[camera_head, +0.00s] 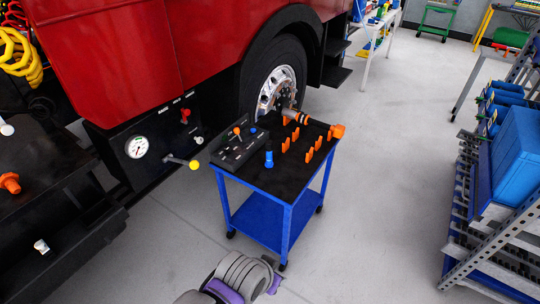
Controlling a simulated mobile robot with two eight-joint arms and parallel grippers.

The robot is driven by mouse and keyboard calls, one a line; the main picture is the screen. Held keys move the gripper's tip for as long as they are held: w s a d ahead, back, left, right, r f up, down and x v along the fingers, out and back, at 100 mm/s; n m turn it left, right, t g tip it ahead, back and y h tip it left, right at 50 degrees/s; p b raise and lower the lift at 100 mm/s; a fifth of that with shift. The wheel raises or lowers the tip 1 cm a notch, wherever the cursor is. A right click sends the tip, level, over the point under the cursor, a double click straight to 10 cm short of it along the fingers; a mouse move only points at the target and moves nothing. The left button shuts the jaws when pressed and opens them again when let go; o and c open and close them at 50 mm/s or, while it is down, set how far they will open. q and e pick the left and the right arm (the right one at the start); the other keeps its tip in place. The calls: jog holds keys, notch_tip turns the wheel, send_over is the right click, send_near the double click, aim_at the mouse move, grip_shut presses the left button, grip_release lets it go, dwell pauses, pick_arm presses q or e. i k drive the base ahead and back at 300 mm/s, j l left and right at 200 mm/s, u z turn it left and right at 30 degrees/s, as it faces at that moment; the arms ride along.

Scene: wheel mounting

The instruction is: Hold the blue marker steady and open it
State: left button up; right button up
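A small upright blue object (269,159) stands near the front left of the black top of a blue cart (284,184). It looks like the blue marker, but it is too small to tell cap from body. No gripper is touching it. A grey ribbed and purple part of one of my arms (238,279) shows at the bottom, below the cart and apart from it. No gripper fingers can be made out there. I see nothing of my other arm.
A red truck (150,55) with a wheel (276,87) stands behind left. A metal rack (500,225) is at right. Clear floor lies between.

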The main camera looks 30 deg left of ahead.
aim_at(269, 163)
jog(key=i+j+u, duration=0.55)
jog(key=i+u, duration=0.55)
jog(key=i, duration=0.15)
